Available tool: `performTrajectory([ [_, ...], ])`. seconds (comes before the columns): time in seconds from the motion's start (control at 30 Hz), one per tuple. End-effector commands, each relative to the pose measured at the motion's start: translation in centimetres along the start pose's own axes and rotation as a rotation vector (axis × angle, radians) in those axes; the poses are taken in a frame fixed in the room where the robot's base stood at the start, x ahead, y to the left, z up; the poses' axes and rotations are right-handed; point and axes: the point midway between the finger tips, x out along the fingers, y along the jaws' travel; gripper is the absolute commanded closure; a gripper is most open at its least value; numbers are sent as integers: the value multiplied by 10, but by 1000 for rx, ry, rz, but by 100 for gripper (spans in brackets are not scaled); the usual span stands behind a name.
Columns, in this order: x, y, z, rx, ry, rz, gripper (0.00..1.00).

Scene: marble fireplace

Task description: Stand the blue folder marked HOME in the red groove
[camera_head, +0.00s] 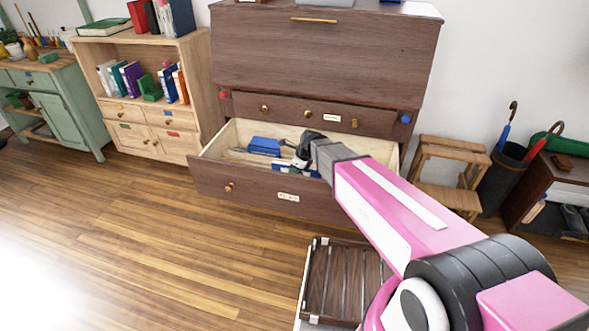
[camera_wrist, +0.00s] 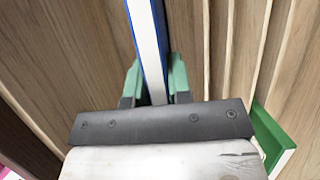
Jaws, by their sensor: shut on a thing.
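My gripper (camera_head: 299,164) reaches down into the open bottom drawer (camera_head: 232,190) of the dark wooden cabinet. In the wrist view its green-tipped fingers (camera_wrist: 153,82) are shut on a thin blue folder (camera_wrist: 147,35), seen along its white edge. In the head view a blue piece (camera_head: 305,172) shows just below the gripper, partly hidden by it. Another blue item (camera_head: 265,146) lies in the drawer to the left. I cannot read the word HOME on either. I cannot make out a red groove in either view.
Thin pale strips (camera_wrist: 232,55) run beside the folder in the wrist view, with a green item (camera_wrist: 268,135) at lower right. A slatted brown tray (camera_head: 345,280) stands in front of the drawer. A stool (camera_head: 450,165) stands right. The left floor is clear.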

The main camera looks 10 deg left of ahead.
Motion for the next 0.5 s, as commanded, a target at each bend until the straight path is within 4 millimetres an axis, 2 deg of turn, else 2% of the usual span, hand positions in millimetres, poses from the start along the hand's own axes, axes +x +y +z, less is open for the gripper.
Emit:
performTrajectory([
  [0.43,4,0,-2,0,-1,-1,100],
  [0.47,4,0,-2,0,-1,-1,75],
  [0.5,4,0,-2,0,-1,-1,62],
])
